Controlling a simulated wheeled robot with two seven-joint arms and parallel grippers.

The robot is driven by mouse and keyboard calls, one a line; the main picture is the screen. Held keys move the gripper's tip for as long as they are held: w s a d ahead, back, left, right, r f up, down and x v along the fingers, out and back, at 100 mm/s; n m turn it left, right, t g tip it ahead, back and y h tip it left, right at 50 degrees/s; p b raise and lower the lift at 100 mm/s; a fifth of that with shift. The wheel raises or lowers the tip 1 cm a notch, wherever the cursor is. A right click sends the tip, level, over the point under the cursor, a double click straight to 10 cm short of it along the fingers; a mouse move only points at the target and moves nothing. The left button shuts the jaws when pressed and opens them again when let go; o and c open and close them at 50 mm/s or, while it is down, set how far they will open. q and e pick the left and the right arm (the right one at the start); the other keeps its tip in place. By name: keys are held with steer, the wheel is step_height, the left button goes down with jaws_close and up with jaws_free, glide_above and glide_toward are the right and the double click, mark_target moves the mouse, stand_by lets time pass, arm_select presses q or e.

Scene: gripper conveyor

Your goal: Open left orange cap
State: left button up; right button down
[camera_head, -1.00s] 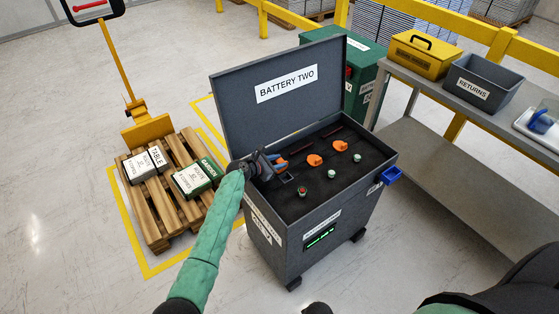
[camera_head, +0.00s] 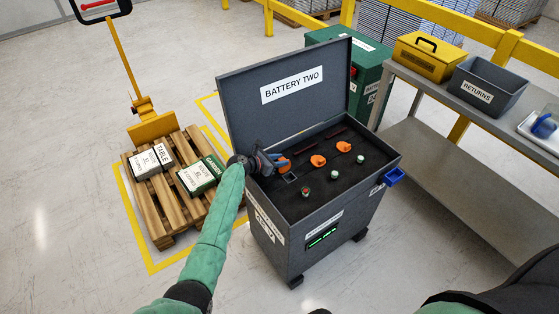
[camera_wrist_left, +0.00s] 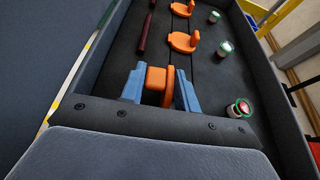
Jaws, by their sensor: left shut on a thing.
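A dark open case labelled BATTERY TWO (camera_head: 307,225) stands in the middle of the head view with its lid up. Three orange caps sit in a row on its black inner panel. My left gripper (camera_head: 281,163) reaches in over the case's left side. Its blue fingers are shut on the left orange cap (camera_head: 285,167), which also shows between the fingertips in the left wrist view (camera_wrist_left: 156,79). The middle orange cap (camera_head: 318,161) and the right orange cap (camera_head: 344,146) are apart from the gripper. My right gripper is out of view.
Small round green-white fittings and a red-topped one (camera_head: 306,191) sit on the panel near the caps. The raised lid (camera_head: 288,105) stands behind my gripper. A blue latch (camera_head: 393,176) is on the right wall. A grey bench with a RETURNS bin (camera_head: 485,88) stands right.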

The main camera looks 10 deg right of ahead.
arm_select(q)
steer(key=o, duration=0.8)
steer(key=shift+w, duration=0.1)
steer(key=shift+a, duration=0.1)
steer(key=shift+s+a+r, duration=0.1)
steer(key=shift+s+a, duration=0.1)
steer(key=shift+a, duration=0.3)
steer(key=b+v, duration=0.1)
steer(key=v, duration=0.4)
steer(key=shift+s+a+r, duration=0.15)
steer(key=shift+a, duration=0.15)
steer(key=shift+a+r, duration=0.2)
steer(key=shift+a, duration=0.15)
steer(key=shift+s, duration=0.1)
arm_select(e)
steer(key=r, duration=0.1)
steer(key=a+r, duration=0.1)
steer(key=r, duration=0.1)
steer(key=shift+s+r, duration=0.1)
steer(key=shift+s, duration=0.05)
